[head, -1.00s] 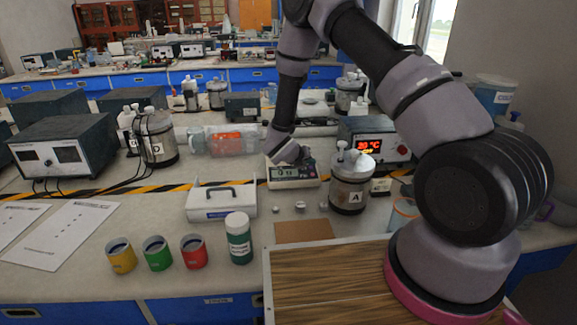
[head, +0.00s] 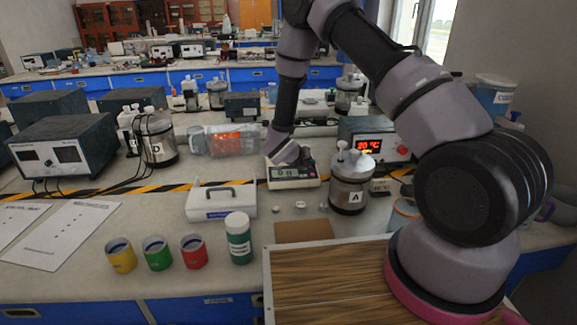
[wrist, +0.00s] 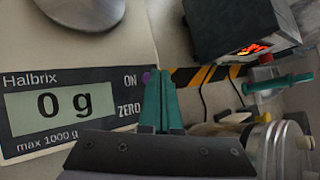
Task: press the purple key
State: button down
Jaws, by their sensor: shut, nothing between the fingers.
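The scale (head: 292,184) stands on the bench in the head view, below the end of my arm. In the wrist view its dark panel (wrist: 60,76) carries a display (wrist: 62,107) reading 0 g, with the labels ON and ZERO at its right. A small part of the purple key (wrist: 147,77) shows beside ON. My gripper (wrist: 160,76) has its teal fingers shut and empty. Its tips are right beside the purple key in the picture and hide part of it. I cannot tell whether they touch it. Any key beside ZERO is hidden by the fingers.
Jar A (head: 348,190) stands close to the scale's right. A heater box (head: 374,140) with a red display is behind the jar. A white case with a handle (head: 221,202) is at the left. Several small weights lie in front of the scale.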

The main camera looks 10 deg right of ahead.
jog(key=shift+f, duration=0.35)
jog(key=shift+w+f, duration=0.1)
dwell(0.3)
jog(key=shift+r, duration=0.6)
notch_tip(320, 180, up, 6)
jog(key=s, duration=0.1)
jog(key=shift+s, duration=0.2)
dwell(0.4)
